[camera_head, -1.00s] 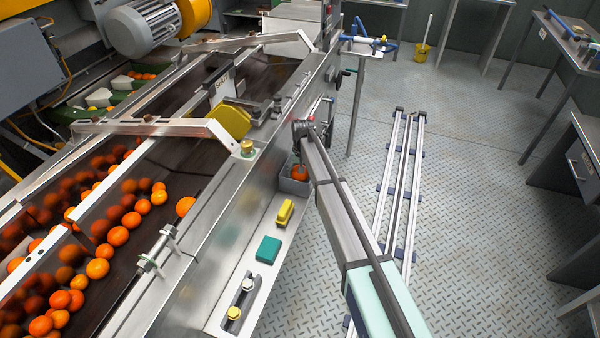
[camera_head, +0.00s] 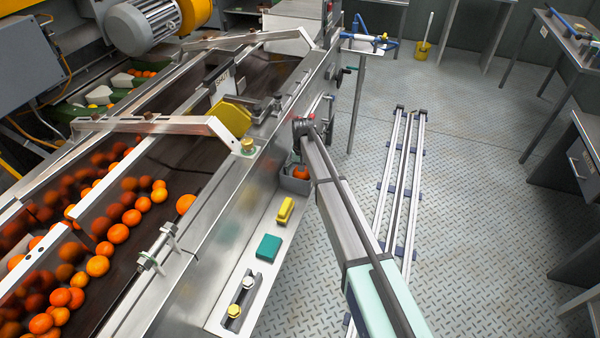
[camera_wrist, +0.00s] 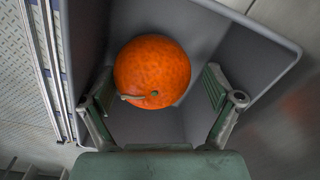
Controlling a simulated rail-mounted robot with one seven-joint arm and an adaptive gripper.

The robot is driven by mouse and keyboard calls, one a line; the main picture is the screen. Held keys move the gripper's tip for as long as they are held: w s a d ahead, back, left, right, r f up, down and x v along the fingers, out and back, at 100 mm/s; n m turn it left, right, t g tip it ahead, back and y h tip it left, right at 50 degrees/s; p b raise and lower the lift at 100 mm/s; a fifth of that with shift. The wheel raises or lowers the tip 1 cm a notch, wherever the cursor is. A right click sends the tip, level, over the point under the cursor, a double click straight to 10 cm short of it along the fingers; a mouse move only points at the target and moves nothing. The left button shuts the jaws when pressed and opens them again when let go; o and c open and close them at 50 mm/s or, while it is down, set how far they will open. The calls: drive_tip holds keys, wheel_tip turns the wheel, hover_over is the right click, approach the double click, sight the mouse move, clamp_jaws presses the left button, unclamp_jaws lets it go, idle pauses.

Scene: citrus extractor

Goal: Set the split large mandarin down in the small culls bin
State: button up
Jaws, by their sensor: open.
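The large mandarin (camera_wrist: 152,72) is orange, with a small stem mark facing the wrist camera; I cannot make out a split. It is inside the small grey culls bin (camera_wrist: 262,52), and it also shows in the head view (camera_head: 300,172). The bin (camera_head: 293,185) stands at the far end of the side ledge. My gripper (camera_wrist: 158,100) is open, its two fingers apart on either side of the mandarin's lower part in the wrist view. Clear gaps show between the fingers and the fruit. Whether the mandarin rests on the bin floor is hard to tell.
On the ledge (camera_head: 232,300) in front of the bin lie a yellow object (camera_head: 285,210) and a teal block (camera_head: 268,247). The conveyor (camera_head: 165,190) with many mandarins runs along the left. Rails (camera_head: 395,190) lie on the open floor at right.

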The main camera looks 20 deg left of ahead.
wheel_tip(320, 180, up, 12)
drive_tip(key=shift+d, duration=0.25)
drive_tip(key=shift+f, duration=0.1)
idle(0.4)
drive_tip(key=s+d+f+m+g+h+p, duration=0.1)
drive_tip(key=s+d+f, duration=0.7)
drive_tip(key=d, duration=0.3)
drive_tip(key=s+d+f+g, duration=0.1)
drive_tip(key=s+d+f, duration=0.7)
drive_tip(key=d, duration=0.3)
drive_tip(key=s+d+f+m+g+h+p, duration=0.1)
drive_tip(key=s+d+f, duration=0.7)
drive_tip(key=d, duration=0.3)
drive_tip(key=s+d+f+m+g, duration=0.1)
drive_tip(key=s+d, duration=0.4)
drive_tip(key=s, duration=0.6)
drive_tip(key=s+d+f+g+y+b, duration=0.1)
drive_tip(key=s+d+f, duration=0.3)
drive_tip(key=s, duration=0.8)
drive_tip(key=s+d+f+m+g+b, duration=0.1)
drive_tip(key=s+d+f, duration=0.1)
drive_tip(key=s+d, duration=0.4)
drive_tip(key=s, duration=0.5)
drive_tip(key=shift+s+d+f+m+g, duration=0.15)
drive_tip(key=shift+d+f+m+g, duration=0.05)
drive_tip(key=shift+d+m+g, duration=0.1)
drive_tip(key=shift+a, duration=0.15)
